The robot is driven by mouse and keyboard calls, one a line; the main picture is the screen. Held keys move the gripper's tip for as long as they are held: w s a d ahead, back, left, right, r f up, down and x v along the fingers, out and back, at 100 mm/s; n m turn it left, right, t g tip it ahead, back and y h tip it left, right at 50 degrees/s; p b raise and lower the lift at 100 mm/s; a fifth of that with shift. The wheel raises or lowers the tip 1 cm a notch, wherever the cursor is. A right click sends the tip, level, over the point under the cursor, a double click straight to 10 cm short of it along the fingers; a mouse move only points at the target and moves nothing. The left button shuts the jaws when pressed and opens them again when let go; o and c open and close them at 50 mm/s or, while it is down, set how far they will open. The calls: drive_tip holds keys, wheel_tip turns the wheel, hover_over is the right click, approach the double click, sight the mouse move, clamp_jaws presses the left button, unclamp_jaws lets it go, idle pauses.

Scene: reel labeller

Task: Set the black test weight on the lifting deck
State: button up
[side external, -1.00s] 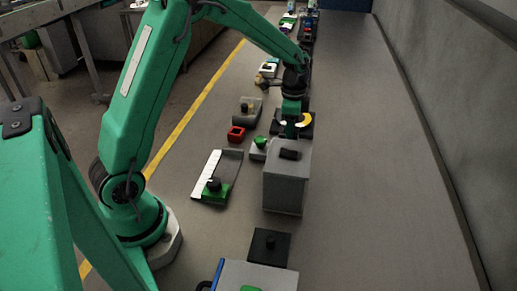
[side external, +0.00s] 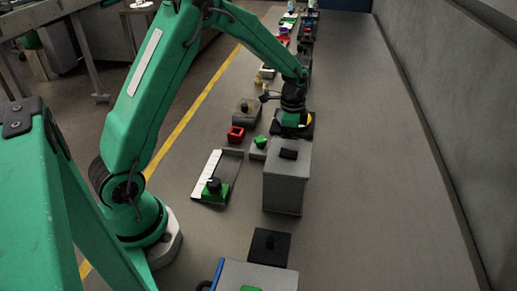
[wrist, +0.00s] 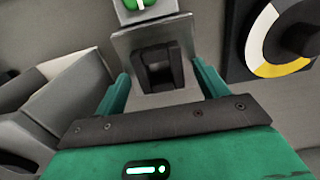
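My gripper (wrist: 162,82) is open in the wrist view, with its two green fingers spread on either side of a small black block (wrist: 162,68) on a grey plate (wrist: 125,42). Gaps show between the block and both fingers. I cannot tell for sure that this block is the test weight. In the side view my gripper (side external: 290,128) is low behind a tall grey box, and its fingertips are hidden. A black cylinder (side external: 213,184) also stands on a green block at the left. I cannot tell which thing is the lifting deck.
The tall grey box (side external: 286,185) with a black piece on top stands close in front of my gripper. A yellow and white disc (wrist: 262,35) on a black plate is close by. A green knob (side external: 260,142) and red block (side external: 236,134) stand left. The bench's right side is clear.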

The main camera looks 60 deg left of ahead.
drive_tip(key=shift+r, duration=0.15)
wheel_tip(320, 180, up, 12)
idle(0.9)
drive_tip(key=shift+r, duration=0.1)
idle(0.4)
drive_tip(key=s+d+r+n+t, duration=0.2)
drive_tip(key=s+d+r+n, duration=0.15)
drive_tip(key=s+r, duration=0.55)
drive_tip(key=s+d+n+t, duration=0.1)
drive_tip(key=s+n, duration=0.1)
drive_tip(key=s, duration=0.5)
drive_tip(key=s+d+f+n+t, duration=0.1)
drive_tip(key=s+n+t, duration=0.1)
drive_tip(key=s, duration=0.6)
drive_tip(key=shift+s+d+f+n+t, duration=0.25)
drive_tip(key=shift+d+n+t, duration=0.05)
drive_tip(key=shift+n, duration=0.45)
